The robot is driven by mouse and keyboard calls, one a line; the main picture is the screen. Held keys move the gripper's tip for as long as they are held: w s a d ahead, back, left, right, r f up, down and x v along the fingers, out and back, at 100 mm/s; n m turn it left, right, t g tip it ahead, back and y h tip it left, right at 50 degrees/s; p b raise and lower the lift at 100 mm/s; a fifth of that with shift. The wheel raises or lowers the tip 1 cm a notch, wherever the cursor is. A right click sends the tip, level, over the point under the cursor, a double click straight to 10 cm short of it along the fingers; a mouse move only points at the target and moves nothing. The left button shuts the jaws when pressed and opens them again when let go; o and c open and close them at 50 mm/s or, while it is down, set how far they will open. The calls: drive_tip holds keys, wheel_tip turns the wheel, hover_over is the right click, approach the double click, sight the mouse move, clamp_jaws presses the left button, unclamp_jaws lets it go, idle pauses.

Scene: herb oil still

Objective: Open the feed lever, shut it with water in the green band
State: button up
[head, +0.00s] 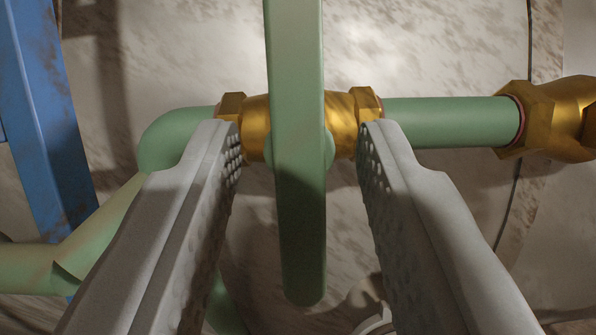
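A long green lever (301,220) runs up and down the picture at the centre, in front of a brass valve body (256,125) on a green pipe. It looks like the feed lever, but no label shows. Its upper end runs out of the picture. My gripper (300,140) is open, with one grey finger on each side of the lever. Gaps show between both fingers and the lever. No water gauge or green band is in view.
The green pipe (445,122) runs right to another brass fitting (558,118). At left it bends down beside a blue post (42,120). A mottled pale surface lies behind. A thin dark line (515,200) runs down the right side.

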drive_tip(key=d+v, duration=0.1)
drive_tip(key=v, duration=1.6)
drive_tip(key=shift+a, duration=0.55)
drive_tip(key=shift+s+f, duration=0.15)
drive_tip(key=s+d+r+n+g+y, duration=0.2)
drive_tip(key=s+d+r+y, duration=0.1)
drive_tip(key=s+d+r, duration=0.9)
drive_tip(key=s+d+g+h, duration=0.1)
drive_tip(key=s+d, duration=0.5)
drive_tip(key=s, duration=0.3)
drive_tip(key=s+d+r+g, duration=0.1)
drive_tip(key=s+d+g, duration=0.1)
drive_tip(key=s+d, duration=0.5)
drive_tip(key=s, duration=0.3)
drive_tip(key=shift+s+d+m+h, duration=0.2)
drive_tip(key=shift+d+m+h, duration=0.1)
drive_tip(key=shift+m+h, duration=0.1)
